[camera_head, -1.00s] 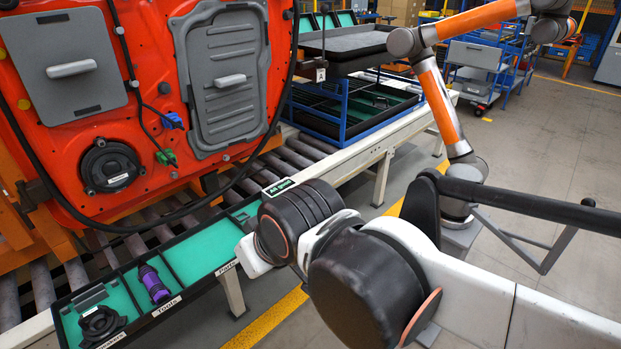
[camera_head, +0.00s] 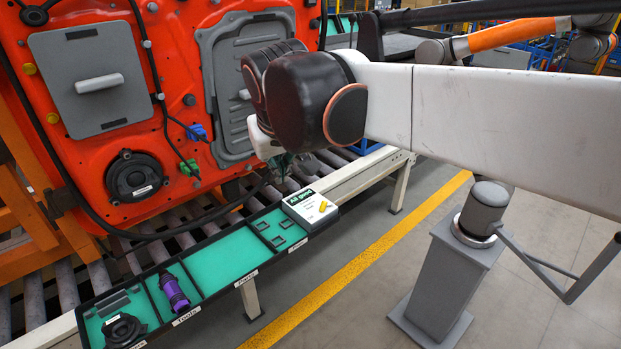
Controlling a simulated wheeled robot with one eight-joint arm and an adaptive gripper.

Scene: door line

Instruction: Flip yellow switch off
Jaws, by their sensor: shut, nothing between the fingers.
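A small yellow switch (camera_head: 322,206) sits on the white top of a box with a green "All good" label (camera_head: 301,197). The box stands at the right end of the tray line, and the switch's on or off position is too small to tell. My gripper (camera_head: 291,168) is partly hidden behind and below my dark wrist, above and a little left of the box. It is shut and empty, and appears apart from the switch.
A teal-lined tray (camera_head: 222,262) runs along the roller conveyor's front edge, holding a purple tool (camera_head: 174,292) and a black round part (camera_head: 124,331). An orange door panel (camera_head: 97,150) with grey covers stands behind. A grey pedestal (camera_head: 440,285) stands at right on open floor.

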